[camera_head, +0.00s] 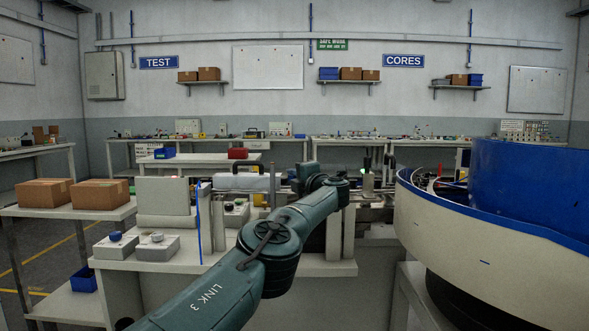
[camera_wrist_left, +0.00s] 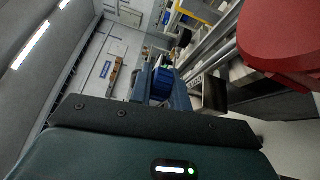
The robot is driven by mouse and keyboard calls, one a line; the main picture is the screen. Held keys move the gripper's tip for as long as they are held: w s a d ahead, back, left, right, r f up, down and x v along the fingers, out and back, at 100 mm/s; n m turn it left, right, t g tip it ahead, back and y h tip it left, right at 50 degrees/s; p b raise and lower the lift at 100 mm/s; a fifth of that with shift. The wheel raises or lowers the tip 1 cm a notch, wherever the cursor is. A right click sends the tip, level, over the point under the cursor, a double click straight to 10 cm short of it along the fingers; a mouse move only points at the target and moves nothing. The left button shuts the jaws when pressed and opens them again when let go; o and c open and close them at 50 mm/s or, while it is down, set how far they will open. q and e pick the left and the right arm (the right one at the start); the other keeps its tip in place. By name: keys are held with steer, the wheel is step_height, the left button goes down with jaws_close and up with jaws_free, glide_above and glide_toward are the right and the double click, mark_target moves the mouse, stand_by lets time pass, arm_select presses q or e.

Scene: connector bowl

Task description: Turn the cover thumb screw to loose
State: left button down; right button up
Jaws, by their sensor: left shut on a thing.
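My left arm comes in from the lower left of the head view, and its wrist end with the left gripper (camera_head: 340,185) is at the machine on the bench. The fingers are small there and partly hidden by the wrist. In the left wrist view the left gripper (camera_wrist_left: 163,84) shows two blue-grey fingers closed on a small blue part, which I take for the cover thumb screw (camera_wrist_left: 162,85). Its turn angle cannot be read. I cannot make out the screw in the head view. My right gripper is in neither view.
A large blue and cream bowl (camera_head: 490,225) stands close on the right. Two grey boxes with knobs (camera_head: 155,247) and a pale upright panel (camera_head: 163,196) are left of my arm. Cardboard boxes (camera_head: 100,194) stand at the far left. A large red shape (camera_wrist_left: 285,40) is close in the wrist view.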

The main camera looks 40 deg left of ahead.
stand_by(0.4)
arm_select(q)
steer(key=c, duration=1.3)
jaws_free()
steer(key=shift+d+f+b, duration=0.2)
steer(key=shift+f+b, duration=0.05)
steer(key=shift+b, duration=0.7)
steer(key=b, duration=0.3)
steer(key=shift+s+d+f, duration=0.1)
steer(key=shift+d+f, duration=0.05)
steer(key=shift+d, duration=0.25)
steer(key=d+b, duration=0.1)
steer(key=b, duration=0.2)
steer(key=shift+s, duration=0.25)
steer(key=v, duration=0.3)
steer(key=b+v, duration=0.1)
steer(key=v, duration=0.3)
steer(key=r+v, duration=0.1)
steer(key=v, duration=0.2)
steer(key=shift+s+d+b, duration=0.15)
steer(key=shift+d+b, duration=0.25)
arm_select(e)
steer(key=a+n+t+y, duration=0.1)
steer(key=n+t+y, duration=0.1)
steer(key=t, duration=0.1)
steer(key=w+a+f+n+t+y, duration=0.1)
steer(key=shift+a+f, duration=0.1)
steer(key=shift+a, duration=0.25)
